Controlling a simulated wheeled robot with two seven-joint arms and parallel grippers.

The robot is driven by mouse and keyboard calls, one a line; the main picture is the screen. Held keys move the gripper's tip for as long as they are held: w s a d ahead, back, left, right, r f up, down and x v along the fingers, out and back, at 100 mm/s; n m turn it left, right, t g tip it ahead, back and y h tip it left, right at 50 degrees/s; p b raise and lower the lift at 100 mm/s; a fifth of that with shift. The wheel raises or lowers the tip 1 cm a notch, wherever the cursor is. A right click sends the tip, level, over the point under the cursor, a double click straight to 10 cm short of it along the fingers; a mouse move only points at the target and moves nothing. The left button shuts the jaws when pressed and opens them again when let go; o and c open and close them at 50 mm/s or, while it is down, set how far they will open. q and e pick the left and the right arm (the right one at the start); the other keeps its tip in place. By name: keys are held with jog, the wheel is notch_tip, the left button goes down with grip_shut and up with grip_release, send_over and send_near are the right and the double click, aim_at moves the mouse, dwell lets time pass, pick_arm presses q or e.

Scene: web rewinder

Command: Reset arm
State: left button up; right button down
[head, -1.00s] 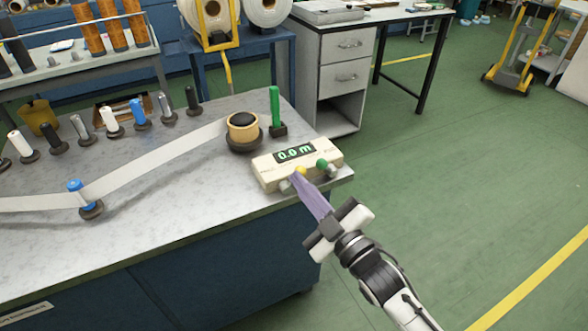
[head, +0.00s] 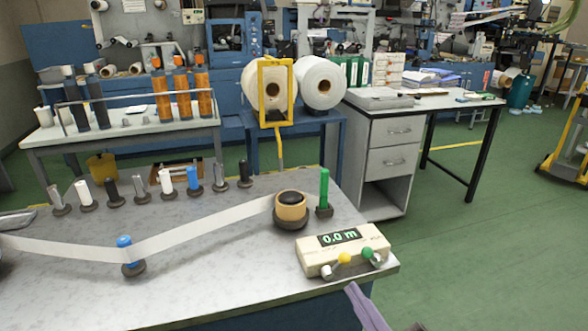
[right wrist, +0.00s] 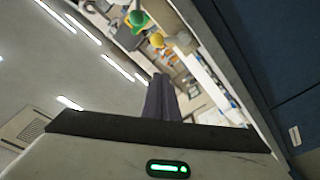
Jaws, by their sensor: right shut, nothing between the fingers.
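My right gripper (head: 362,302) shows at the bottom edge of the head view, below and in front of the counter box. Its purple fingers (right wrist: 161,98) are together and empty in the right wrist view. They stand apart from the box. The cream counter box (head: 343,250) sits at the table's near right corner and its display reads 0.0 m. My left gripper is out of view.
A white web runs across the metal table (head: 220,285) past a blue roller (head: 127,250) to a tan core (head: 291,208). A green post (head: 323,190) stands behind the box. Several spindles line the back edge. Green floor (head: 480,250) to the right is clear.

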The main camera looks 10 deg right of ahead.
jog(key=s+f+m+g+h, duration=0.1)
jog(key=s+f+m+g, duration=0.3)
jog(key=s+f, duration=0.6)
jog(key=s+f+m+g+h, duration=0.2)
jog(key=s+f+m+g, duration=0.3)
jog(key=s+f, duration=0.4)
notch_tip(320, 180, down, 6)
jog(key=shift+s+d+f+g, duration=0.15)
jog(key=shift+s+d+g, duration=0.15)
jog(key=shift+s+g, duration=0.1)
jog(key=shift+w, duration=0.1)
